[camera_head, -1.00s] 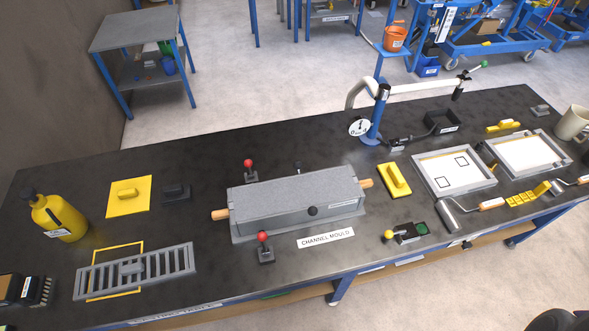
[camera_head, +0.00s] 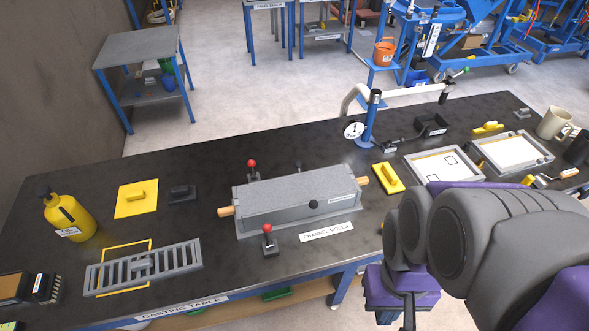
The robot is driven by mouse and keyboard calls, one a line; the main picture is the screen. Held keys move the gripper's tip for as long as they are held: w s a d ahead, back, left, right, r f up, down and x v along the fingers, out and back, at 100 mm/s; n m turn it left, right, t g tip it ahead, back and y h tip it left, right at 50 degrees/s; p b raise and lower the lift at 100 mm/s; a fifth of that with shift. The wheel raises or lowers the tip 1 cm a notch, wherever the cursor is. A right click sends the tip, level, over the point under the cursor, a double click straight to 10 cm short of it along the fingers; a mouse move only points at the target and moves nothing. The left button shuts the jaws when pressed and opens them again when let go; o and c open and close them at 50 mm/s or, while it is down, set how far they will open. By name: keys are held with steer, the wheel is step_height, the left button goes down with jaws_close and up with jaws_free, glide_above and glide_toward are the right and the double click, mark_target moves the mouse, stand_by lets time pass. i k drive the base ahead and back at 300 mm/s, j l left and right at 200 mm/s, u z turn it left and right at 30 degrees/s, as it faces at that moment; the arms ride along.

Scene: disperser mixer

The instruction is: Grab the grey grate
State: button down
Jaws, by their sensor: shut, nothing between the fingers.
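The grey grate (camera_head: 178,263) is a flat slotted panel with a raised grip block near its middle. It lies slightly tilted in the picture, at the front left of the dark casting table (camera_head: 215,215). It overlaps a yellow outlined rectangle (camera_head: 126,245) on the table top. My arm's thick grey and purple links (camera_head: 480,240) fill the lower right, well to the right of the grate. My gripper's fingers do not show clearly; nothing of my arm touches the grate.
A yellow bottle (camera_head: 68,215) stands behind the grate's left end, and a dark brush (camera_head: 45,288) lies left of it. A yellow float (camera_head: 137,198) lies behind. The grey channel mould (camera_head: 297,200) with red-knobbed levers stands to the right.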

mark_target(141, 264)
steer(key=u, duration=2)
steer(key=i+j+z, duration=0.2)
steer(key=j, duration=0.15)
steer(key=i+j+z, duration=0.2)
steer(key=j, duration=0.15)
steer(key=j+z, duration=0.2)
steer(key=j, duration=0.15)
steer(key=j+z, duration=0.2)
steer(key=j, duration=0.15)
steer(key=i, duration=0.05)
